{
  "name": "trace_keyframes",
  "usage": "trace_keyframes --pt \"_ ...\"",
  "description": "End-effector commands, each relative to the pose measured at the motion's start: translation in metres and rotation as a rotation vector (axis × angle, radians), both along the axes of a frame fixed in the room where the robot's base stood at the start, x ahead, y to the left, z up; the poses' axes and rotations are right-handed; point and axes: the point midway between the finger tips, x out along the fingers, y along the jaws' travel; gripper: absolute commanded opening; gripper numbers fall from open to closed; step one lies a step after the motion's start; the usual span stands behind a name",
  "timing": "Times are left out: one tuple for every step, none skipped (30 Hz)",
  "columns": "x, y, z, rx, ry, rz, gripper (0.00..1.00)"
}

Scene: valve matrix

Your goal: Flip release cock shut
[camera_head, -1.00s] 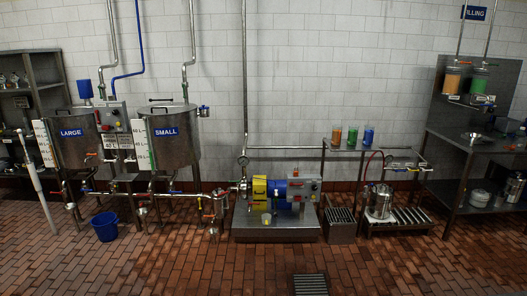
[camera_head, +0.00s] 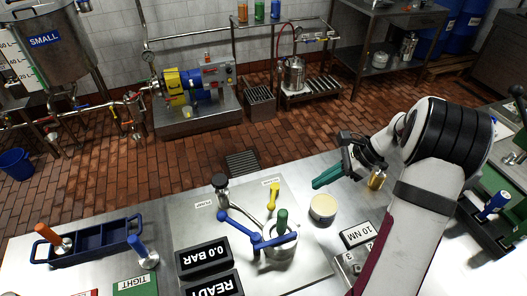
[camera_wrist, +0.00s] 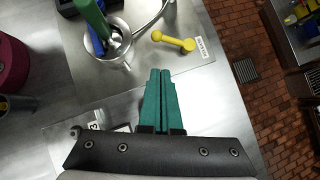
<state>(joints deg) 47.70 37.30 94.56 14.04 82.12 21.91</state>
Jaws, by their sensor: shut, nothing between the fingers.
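The yellow lever (camera_head: 273,196), which I take for the release cock, stands on the steel plate (camera_head: 215,220) by a small white label too small to read. My gripper (camera_head: 316,184) has green fingers, pressed together and empty. It is right of the lever and apart from it. In the wrist view my gripper (camera_wrist: 160,72) points towards the lever, with a gap between.
A steel pot (camera_head: 279,248) with a blue bar and green handle stands just in front of the lever. A black-knobbed pump (camera_head: 221,186) is to its left. A cream round tub (camera_head: 323,208) sits to its right. Displays reading 0.0 BAR (camera_head: 204,256) and READY are nearer.

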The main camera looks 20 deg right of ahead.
Motion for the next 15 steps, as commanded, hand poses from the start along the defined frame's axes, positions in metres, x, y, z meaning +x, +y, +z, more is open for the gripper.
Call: trace_keyframes --pt "0.0 -0.011 -0.008 0.016 0.005 -0.039 0.0" --pt "0.0 -0.015 -0.011 0.024 0.007 -0.055 0.0" --pt "0.001 -0.019 -0.013 0.03 0.008 -0.07 0.0" --pt "0.001 -0.02 -0.014 0.033 0.008 -0.076 0.0" --pt "0.001 -0.021 -0.015 0.034 0.008 -0.079 0.0" --pt "0.001 -0.021 -0.015 0.035 0.01 -0.081 0.0" --pt "0.001 -0.021 -0.015 0.034 0.009 -0.08 0.0" --pt "0.001 -0.021 -0.015 0.034 0.008 -0.079 0.0" --pt "0.001 -0.021 -0.015 0.034 0.009 -0.078 0.0" --pt "0.001 -0.021 -0.015 0.033 0.009 -0.078 0.0" --pt "0.001 -0.021 -0.015 0.033 0.008 -0.077 0.0" --pt "0.001 -0.02 -0.015 0.033 0.009 -0.076 0.0" --pt "0.001 -0.02 -0.015 0.033 0.009 -0.076 0.0" --pt "0.002 -0.019 -0.016 0.034 0.009 -0.075 0.0" --pt "0.003 -0.017 -0.019 0.035 0.01 -0.074 0.0"
